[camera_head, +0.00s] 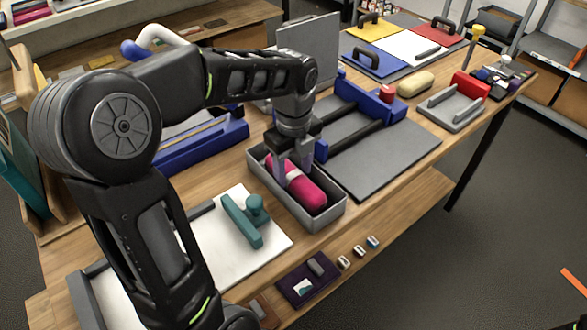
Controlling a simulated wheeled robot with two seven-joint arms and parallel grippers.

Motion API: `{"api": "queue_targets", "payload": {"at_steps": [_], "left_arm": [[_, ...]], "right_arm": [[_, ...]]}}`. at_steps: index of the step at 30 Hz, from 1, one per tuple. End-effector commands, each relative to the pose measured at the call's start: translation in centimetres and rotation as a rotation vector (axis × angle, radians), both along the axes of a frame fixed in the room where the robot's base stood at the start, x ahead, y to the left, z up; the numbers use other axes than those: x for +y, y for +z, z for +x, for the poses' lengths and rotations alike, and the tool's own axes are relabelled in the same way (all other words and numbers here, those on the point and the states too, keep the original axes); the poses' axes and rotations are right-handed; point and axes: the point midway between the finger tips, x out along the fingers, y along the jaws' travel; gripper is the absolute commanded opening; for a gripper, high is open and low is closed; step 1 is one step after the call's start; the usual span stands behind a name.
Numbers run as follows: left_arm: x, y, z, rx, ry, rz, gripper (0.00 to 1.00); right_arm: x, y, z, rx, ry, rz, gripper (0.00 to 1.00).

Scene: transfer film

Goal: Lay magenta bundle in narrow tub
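The magenta bundle (309,193), a rounded roll with a paler band, lies lengthwise within the walls of the narrow grey tub (322,222). Whether it rests fully on the tub's floor is hidden. My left gripper (291,172) points down into the tub, with its fingers on either side of the bundle's far half. I cannot tell whether the fingers press on it or stand slightly apart. My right gripper is not in view.
A grey board with a blue clamp bar (371,97) lies right of the tub. A white sheet with a teal handled block (243,220) lies to its left. Colored panels (374,59) and a tan roll (415,84) are farther back.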

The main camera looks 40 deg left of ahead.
Motion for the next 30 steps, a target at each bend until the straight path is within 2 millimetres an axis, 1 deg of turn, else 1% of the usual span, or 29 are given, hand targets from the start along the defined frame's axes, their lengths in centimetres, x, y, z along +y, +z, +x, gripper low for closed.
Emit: {"api": "queue_targets", "payload": {"at_steps": [7,10,14,22,23,24,27,30], "left_arm": [[0.0,0.6,0.0,-0.001,0.000,0.001,0.54],[0.0,1.7,0.1,-0.003,0.000,0.001,0.54],[0.0,3.9,0.1,-0.004,0.001,0.001,0.54],[0.0,9.7,0.1,-0.004,0.000,0.000,0.54],[0.0,10.7,0.0,-0.001,0.000,0.000,0.54],[0.0,11.3,0.0,0.000,0.000,0.000,0.54],[0.0,12.1,0.0,0.000,0.000,0.000,0.54],[0.0,12.4,0.0,0.000,0.000,0.000,0.54]], "right_arm": [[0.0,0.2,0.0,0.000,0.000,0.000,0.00],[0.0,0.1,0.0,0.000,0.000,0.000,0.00],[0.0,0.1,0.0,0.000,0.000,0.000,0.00],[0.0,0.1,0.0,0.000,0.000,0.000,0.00],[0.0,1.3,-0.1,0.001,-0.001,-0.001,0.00],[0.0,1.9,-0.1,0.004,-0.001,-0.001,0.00],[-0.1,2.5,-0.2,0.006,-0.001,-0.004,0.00],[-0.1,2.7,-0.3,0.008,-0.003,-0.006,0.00]]}}
